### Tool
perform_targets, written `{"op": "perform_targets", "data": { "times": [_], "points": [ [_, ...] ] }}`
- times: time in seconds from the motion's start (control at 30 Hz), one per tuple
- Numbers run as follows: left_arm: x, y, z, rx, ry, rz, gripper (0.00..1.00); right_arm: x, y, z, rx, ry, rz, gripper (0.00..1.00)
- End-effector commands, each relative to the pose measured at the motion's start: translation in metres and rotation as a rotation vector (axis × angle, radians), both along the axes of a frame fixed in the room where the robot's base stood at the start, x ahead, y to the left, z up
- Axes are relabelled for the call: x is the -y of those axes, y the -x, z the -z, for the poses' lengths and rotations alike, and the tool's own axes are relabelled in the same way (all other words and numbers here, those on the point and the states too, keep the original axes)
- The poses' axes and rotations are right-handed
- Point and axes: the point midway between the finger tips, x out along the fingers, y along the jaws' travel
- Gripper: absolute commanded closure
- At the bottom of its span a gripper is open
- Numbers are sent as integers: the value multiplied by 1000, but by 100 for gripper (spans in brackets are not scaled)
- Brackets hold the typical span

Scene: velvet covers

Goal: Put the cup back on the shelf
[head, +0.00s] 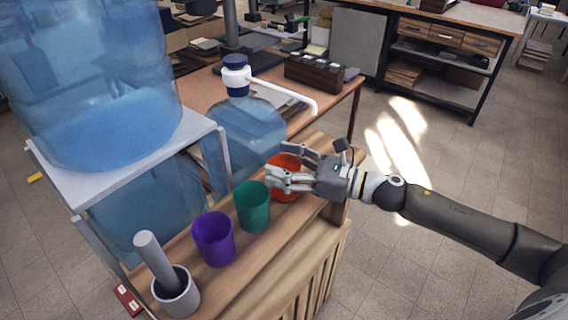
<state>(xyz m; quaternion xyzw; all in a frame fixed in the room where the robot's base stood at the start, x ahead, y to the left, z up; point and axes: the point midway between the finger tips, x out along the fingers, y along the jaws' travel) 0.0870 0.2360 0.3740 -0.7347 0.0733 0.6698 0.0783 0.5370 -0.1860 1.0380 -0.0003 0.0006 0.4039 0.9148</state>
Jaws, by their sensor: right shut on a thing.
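An orange-red cup (287,190) is at the far end of the wooden shelf (246,262), partly hidden by my gripper. My right gripper (272,178) reaches in from the right and is shut on this cup. Whether the cup's base touches the shelf is hidden. A green cup (252,208) and a purple cup (213,240) stand upright on the shelf, nearer than the orange-red one. My left gripper is not in view.
A grey mortar with a pestle (176,291) stands at the shelf's near end. Large blue water bottles (95,85) stand behind the cups, one with a white pump (238,80). A wooden table lies beyond. The floor to the right is open.

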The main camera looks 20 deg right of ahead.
Motion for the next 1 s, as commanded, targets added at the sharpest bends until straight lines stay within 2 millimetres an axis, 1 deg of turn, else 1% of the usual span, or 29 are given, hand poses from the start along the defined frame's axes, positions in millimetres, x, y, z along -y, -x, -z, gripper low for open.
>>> {"op": "perform_targets", "data": {
  "times": [0.33, 0.37, 0.53, 1.0],
  "points": [
    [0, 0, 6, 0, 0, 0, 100, 0, 0, 5, 1, -1, 0, 69],
    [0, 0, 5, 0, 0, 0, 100, 0, 0, 4, 1, -1, 0, 36],
    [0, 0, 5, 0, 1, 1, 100, 0, 0, 4, 1, -1, 0, 14],
    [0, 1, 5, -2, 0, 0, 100, 3, 3, 6, -4, -1, 0, 14]
  ]
}}
